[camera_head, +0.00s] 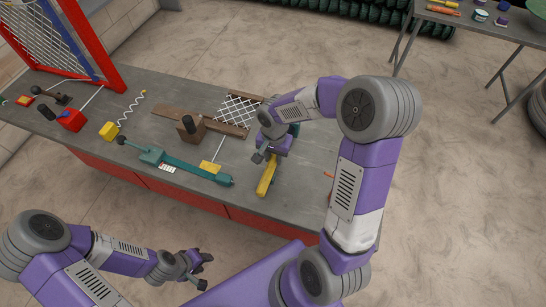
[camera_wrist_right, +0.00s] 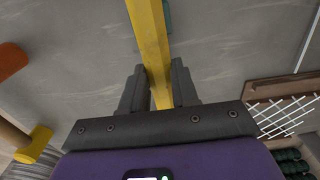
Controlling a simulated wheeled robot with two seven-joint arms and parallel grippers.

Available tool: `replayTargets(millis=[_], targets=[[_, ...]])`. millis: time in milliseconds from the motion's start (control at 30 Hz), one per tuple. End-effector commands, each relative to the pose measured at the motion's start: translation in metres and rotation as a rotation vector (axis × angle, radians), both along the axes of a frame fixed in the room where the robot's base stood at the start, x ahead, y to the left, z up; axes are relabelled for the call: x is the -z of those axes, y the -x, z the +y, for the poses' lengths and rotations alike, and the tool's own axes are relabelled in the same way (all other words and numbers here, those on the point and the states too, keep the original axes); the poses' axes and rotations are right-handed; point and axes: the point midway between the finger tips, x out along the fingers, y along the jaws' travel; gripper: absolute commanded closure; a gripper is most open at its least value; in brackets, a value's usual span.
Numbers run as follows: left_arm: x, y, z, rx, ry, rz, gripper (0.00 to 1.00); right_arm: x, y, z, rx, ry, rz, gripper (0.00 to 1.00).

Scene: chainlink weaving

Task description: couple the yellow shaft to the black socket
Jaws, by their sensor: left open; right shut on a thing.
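A yellow shaft (camera_head: 267,178) is in my right gripper (camera_head: 266,156) over the right part of the workbench. In the right wrist view the shaft (camera_wrist_right: 152,45) runs up from between the two dark fingers (camera_wrist_right: 157,75), which are shut on it. I cannot tell whether its far end touches the bench.
A red-framed net (camera_head: 95,45) stands at the left. A second table (camera_head: 500,38) is far right.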

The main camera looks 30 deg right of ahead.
Motion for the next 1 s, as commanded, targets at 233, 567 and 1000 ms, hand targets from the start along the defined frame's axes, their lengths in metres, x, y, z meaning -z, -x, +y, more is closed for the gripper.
replayTargets(millis=[233,567,1000], targets=[[-0.002,0.0,0.0,0.0,0.0,0.0,0.57,-0.001,-0.005,-0.006,0.003,0.0,-0.001,1.0],[-0.005,0.0,0.0,0.0,0.0,0.0,0.57,-0.001,-0.012,-0.013,0.002,0.001,-0.002,1.0],[-0.005,0.0,0.0,0.0,0.0,0.0,0.57,0.0,-0.012,-0.013,0.001,0.001,-0.001,0.41]])
